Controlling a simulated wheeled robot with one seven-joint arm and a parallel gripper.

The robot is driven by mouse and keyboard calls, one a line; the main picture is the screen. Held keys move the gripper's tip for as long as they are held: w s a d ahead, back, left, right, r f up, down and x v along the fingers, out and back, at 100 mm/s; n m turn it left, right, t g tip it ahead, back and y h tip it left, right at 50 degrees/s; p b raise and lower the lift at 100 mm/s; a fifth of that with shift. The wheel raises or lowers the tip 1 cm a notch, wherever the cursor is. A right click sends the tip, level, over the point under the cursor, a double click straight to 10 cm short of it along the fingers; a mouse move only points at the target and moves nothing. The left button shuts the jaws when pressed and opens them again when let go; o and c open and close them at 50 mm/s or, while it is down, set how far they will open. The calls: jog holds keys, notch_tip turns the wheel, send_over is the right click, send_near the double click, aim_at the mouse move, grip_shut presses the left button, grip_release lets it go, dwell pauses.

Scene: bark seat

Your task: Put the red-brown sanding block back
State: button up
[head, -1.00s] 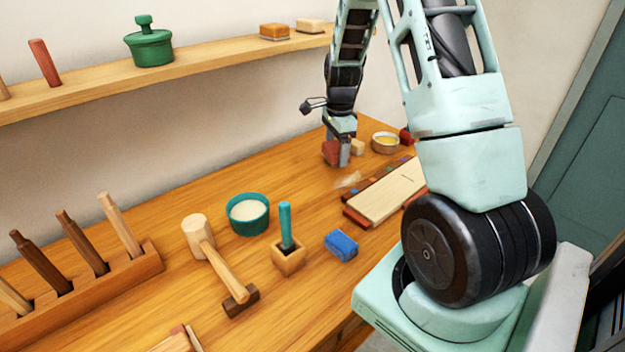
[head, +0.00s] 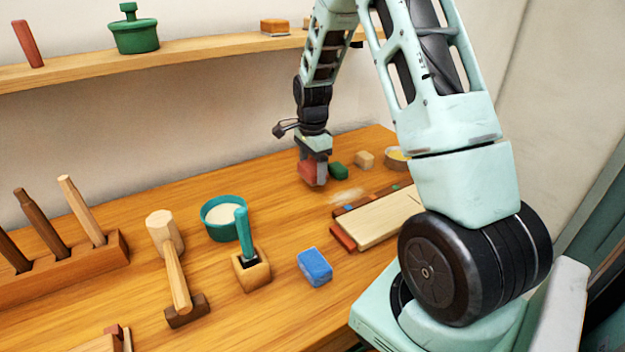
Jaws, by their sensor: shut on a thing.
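The red-brown sanding block (head: 312,172) is in my gripper (head: 314,160) in the head view, near the back of the workbench. The gripper points down and is shut on the block, covering part of it. Whether the block's underside touches the bench or hangs just above it I cannot tell. A green block (head: 339,171) lies just right of it, and a pale wooden block (head: 365,159) lies farther right. A blue block (head: 314,267) lies apart, nearer the front edge.
A pale board (head: 375,220) lies right of the gripper, with a whitish patch beside it. A teal bowl (head: 222,232), a brush holder (head: 251,272), a mallet (head: 173,265) and a tool rack (head: 70,268) stand left. A shelf (head: 190,57) runs above, holding an orange-brown block (head: 275,27).

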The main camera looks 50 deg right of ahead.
aim_at(313, 188)
jog(key=shift+f, duration=2)
jog(key=shift+f, duration=0.1)
jog(key=o, duration=1)
notch_tip(313, 188, up, 12)
jog(key=shift+r+b, duration=0.15)
jog(key=shift+b, duration=0.25)
